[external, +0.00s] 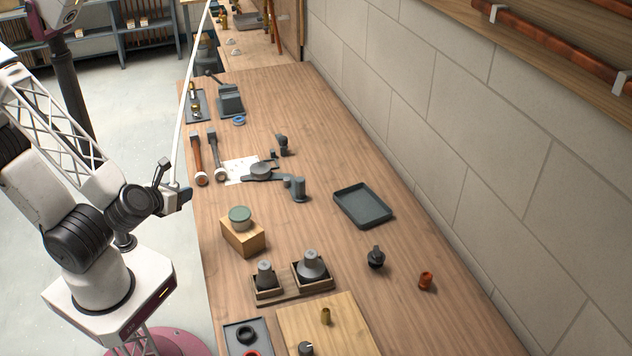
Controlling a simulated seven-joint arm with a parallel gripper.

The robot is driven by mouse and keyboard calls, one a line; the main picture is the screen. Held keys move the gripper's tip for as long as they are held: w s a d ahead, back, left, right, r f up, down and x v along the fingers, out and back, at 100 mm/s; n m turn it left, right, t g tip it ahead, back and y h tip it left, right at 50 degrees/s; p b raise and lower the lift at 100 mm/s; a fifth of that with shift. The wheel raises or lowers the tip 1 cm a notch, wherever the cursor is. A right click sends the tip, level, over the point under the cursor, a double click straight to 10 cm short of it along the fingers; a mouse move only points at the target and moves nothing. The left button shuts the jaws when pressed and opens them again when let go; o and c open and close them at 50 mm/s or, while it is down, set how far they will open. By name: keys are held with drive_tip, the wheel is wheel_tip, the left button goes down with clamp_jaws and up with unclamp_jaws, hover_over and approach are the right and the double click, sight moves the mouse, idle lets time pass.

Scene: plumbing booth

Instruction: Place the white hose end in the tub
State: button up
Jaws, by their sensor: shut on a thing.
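A thin white hose (190,92) runs from the top edge of the view down to my gripper (181,198). My gripper is at the left edge of the workbench and is shut on the lower end of the hose; the fingers hide the exact grip. A small round green-topped pot (240,215) stands on a wooden block, nearer the camera than my gripper.
A block wall (430,130) bounds the bench on the right. Bare bench lies behind the tray.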

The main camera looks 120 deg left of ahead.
sight(242, 209)
drive_tip(key=shift+w+a, duration=0.1)
drive_tip(key=shift+w, duration=0.05)
drive_tip(key=w+a, duration=0.3)
drive_tip(key=w, duration=0.1)
drive_tip(key=w+a+f, duration=0.1)
drive_tip(key=w+a, duration=0.2)
drive_tip(key=w, duration=0.1)
drive_tip(key=w+a, duration=0.3)
drive_tip(key=w, duration=0.1)
drive_tip(key=shift+w+a+f, duration=0.1)
drive_tip(key=shift+w+f, duration=0.15)
drive_tip(key=shift+w, duration=0.15)
drive_tip(key=shift+f, duration=0.1)
drive_tip(key=shift+f, duration=1.65)
drive_tip(key=shift+f, duration=0.15)
drive_tip(key=o, duration=0.9)
drive_tip(key=shift+r, duration=0.2)
